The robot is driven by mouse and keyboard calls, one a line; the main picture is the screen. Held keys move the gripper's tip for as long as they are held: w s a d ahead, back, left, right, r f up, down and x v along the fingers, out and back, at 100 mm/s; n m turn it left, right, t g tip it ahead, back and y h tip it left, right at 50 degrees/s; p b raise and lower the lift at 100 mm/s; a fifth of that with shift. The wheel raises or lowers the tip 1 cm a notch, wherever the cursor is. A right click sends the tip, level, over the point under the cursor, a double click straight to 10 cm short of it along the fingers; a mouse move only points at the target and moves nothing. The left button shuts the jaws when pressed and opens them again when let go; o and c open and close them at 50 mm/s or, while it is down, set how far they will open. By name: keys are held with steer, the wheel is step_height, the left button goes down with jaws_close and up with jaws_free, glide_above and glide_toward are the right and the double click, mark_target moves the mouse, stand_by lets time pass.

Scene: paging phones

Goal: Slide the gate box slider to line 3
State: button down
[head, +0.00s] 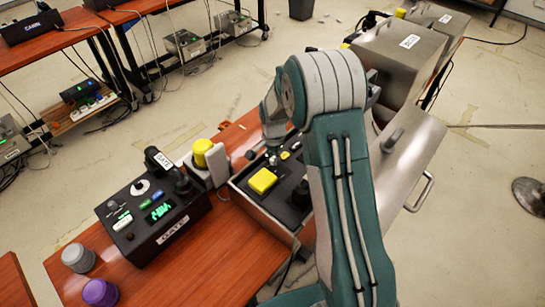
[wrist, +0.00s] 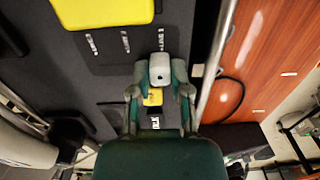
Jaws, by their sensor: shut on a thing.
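An open metal box (head: 265,215) with a dark panel stands on the wooden table, its lid raised at right; I take it for the gate box. A large yellow button (head: 262,180) is on its panel and also shows in the wrist view (wrist: 100,12). My gripper (head: 273,152) is low over the panel's far part. In the wrist view, my gripper (wrist: 160,88) is shut on a small grey slider knob (wrist: 160,70). Three short white line marks show above it; the knob sits just below the rightmost mark (wrist: 160,38). Their numbers are unreadable.
A black box labelled GATE (head: 155,215) with a green display stands to the left. A yellow-topped device (head: 203,155) stands between the boxes. Grey (head: 78,258) and purple (head: 100,292) knobs are at the front left. The raised metal lid (head: 410,170) is close beside my arm.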

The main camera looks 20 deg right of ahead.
mark_target(288, 173)
steer(key=s+d, duration=0.2)
steer(key=s, duration=0.1)
steer(key=s+d, duration=0.1)
steer(key=s, duration=0.1)
steer(key=shift+s+d, duration=0.1)
steer(key=shift+d, duration=0.05)
steer(key=c, duration=0.6)
jaws_free()
steer(key=shift+o, duration=0.2)
steer(key=shift+r, duration=0.35)
step_height(288, 173, up, 11)
